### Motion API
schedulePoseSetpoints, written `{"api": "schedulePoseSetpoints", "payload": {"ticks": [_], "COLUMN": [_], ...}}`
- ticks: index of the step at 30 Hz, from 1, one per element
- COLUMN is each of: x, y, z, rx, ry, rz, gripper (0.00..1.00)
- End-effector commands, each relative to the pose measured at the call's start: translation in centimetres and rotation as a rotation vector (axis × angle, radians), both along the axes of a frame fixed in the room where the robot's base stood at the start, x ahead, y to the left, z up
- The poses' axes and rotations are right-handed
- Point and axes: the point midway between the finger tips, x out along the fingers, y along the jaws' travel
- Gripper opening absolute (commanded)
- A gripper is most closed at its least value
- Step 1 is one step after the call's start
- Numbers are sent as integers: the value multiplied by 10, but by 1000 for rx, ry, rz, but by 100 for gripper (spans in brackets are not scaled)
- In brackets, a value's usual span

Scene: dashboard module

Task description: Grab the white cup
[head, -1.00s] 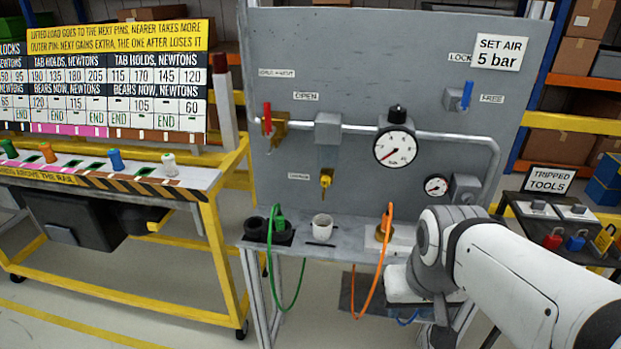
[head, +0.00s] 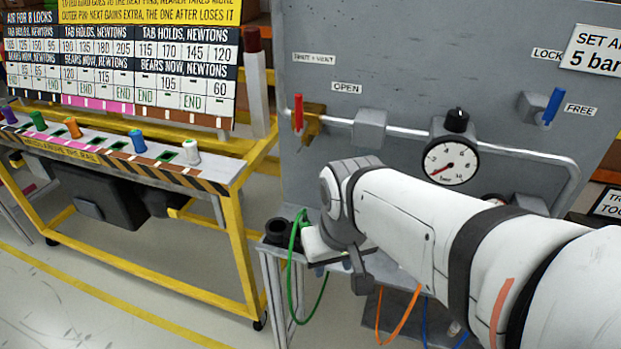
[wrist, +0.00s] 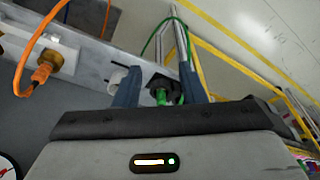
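The white cup is hidden behind my arm in the head view. In the wrist view a small white shape, which looks like the cup (wrist: 117,76), shows on the grey shelf just left of the left finger, partly covered by it. My gripper (wrist: 160,78) is open, its two blue-grey fingers wide apart. A green connector (wrist: 161,96) in a black holder shows between the fingers, beyond them. I see nothing held. I cannot tell whether a finger touches the cup.
The grey panel (head: 400,75) with pipe, gauge (head: 451,161) and valves rises behind the shelf. A green hose (head: 296,270) loops near my wrist. An orange connector (wrist: 42,72) with its hose stands farther left in the wrist view. A yellow-framed bench (head: 236,250) stands left.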

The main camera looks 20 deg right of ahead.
Motion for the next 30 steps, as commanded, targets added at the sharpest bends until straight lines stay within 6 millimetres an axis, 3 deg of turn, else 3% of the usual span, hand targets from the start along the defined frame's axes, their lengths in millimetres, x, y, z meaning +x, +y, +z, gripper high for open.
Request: {"api": "schedulePoseSetpoints", "payload": {"ticks": [7,15,24,30], "x": [17,83,150,168], "y": [-1,-56,-92,-98], "z": [-11,-50,-94,-109], "rx": [-48,-183,-197,-173], "ry": [3,-87,-264,-314], "rz": [-133,-563,-895,-975], "gripper": [58,78,78,78]}}
